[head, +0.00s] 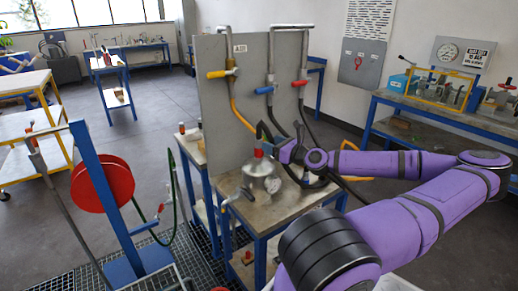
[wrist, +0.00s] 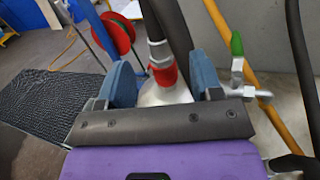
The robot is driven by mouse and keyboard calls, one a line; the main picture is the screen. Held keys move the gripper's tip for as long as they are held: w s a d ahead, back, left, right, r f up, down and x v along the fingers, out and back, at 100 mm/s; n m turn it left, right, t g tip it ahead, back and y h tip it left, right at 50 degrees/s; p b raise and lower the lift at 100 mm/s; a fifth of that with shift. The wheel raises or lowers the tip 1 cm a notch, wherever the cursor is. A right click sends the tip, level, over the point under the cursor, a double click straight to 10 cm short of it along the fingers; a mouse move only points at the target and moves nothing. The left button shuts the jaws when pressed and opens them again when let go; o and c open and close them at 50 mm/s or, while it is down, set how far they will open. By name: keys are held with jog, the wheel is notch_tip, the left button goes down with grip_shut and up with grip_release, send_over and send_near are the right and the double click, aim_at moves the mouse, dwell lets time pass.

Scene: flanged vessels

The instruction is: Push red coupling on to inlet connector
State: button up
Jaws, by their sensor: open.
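A silver flanged vessel (head: 262,178) stands on the bench. The red coupling (head: 258,153) is at its top, on the end of a dark hose. In the wrist view the red coupling (wrist: 164,76) sits directly above the vessel's pale sloping top (wrist: 163,96). The inlet connector is hidden beneath the coupling, and I cannot tell how far the coupling is seated. My gripper (head: 283,150) is beside the coupling, at its right in the head view. In the wrist view my gripper (wrist: 165,80) is open, with its blue fingers apart on either side of the coupling.
A grey upright panel (head: 225,110) behind the vessel carries pipes with yellow, blue and red valve handles. A green-handled valve (wrist: 237,65) is close to the right finger. A red hose reel (head: 103,190) stands at the left. The bench top (head: 285,205) has bare room in front.

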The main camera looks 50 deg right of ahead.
aim_at(258, 138)
jog(key=shift+w+a+f, duration=0.1)
jog(key=shift+w+a, duration=0.05)
jog(key=shift+w, duration=3.25)
grip_shut()
